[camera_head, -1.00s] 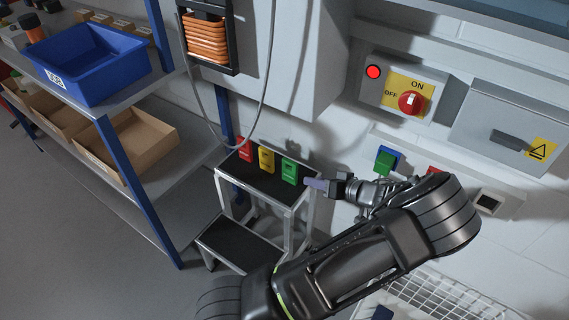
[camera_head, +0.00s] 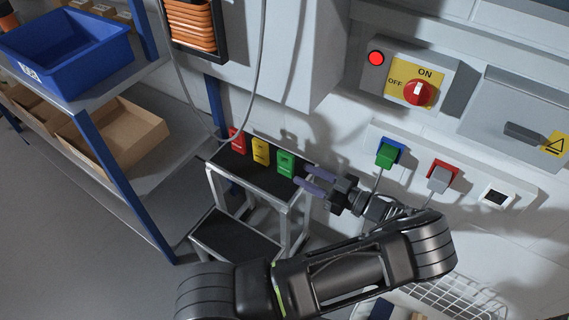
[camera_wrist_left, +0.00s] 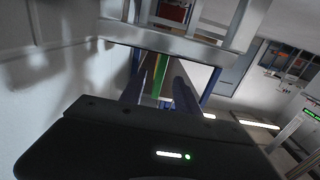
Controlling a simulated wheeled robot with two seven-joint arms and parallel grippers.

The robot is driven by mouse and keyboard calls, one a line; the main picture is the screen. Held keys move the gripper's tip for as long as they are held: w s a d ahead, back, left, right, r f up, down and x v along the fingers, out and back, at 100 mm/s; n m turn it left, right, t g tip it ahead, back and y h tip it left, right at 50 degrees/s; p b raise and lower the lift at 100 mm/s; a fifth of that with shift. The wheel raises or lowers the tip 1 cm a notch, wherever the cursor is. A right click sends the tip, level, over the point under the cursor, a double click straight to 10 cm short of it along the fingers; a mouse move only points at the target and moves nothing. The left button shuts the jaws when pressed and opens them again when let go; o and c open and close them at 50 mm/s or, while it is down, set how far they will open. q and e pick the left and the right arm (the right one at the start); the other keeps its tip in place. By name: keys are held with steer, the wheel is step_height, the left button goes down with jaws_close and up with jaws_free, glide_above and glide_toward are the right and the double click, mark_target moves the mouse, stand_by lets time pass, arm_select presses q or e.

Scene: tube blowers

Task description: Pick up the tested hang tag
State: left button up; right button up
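Three tags stand in a row on the top step of a small step stool (camera_head: 250,178): a red one (camera_head: 238,140), a yellow one (camera_head: 261,152) and a green one (camera_head: 286,163). The green tag looks like the tested one, but its print is too small to read. My left gripper (camera_head: 312,179) is open and empty, just right of the green tag with its purple fingers pointing at it. In the left wrist view a green strip (camera_wrist_left: 159,78) shows between the two spread fingers (camera_wrist_left: 158,90). My right gripper is out of view.
A wall panel with a red switch (camera_head: 419,93), a green plug (camera_head: 387,155) and a grey plug (camera_head: 440,178) is right of the gripper. A shelf with a blue bin (camera_head: 75,65) stands left. A cable (camera_head: 262,60) hangs behind the stool. A wire basket (camera_head: 450,295) is below.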

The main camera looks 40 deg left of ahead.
mark_target(293, 169)
arm_select(q)
steer(key=shift+s+a, duration=0.15)
steer(key=shift+a, duration=0.9)
steer(key=a, duration=0.5)
steer(key=shift+s+a+r, duration=0.1)
steer(key=shift+s, duration=0.2)
jaws_close()
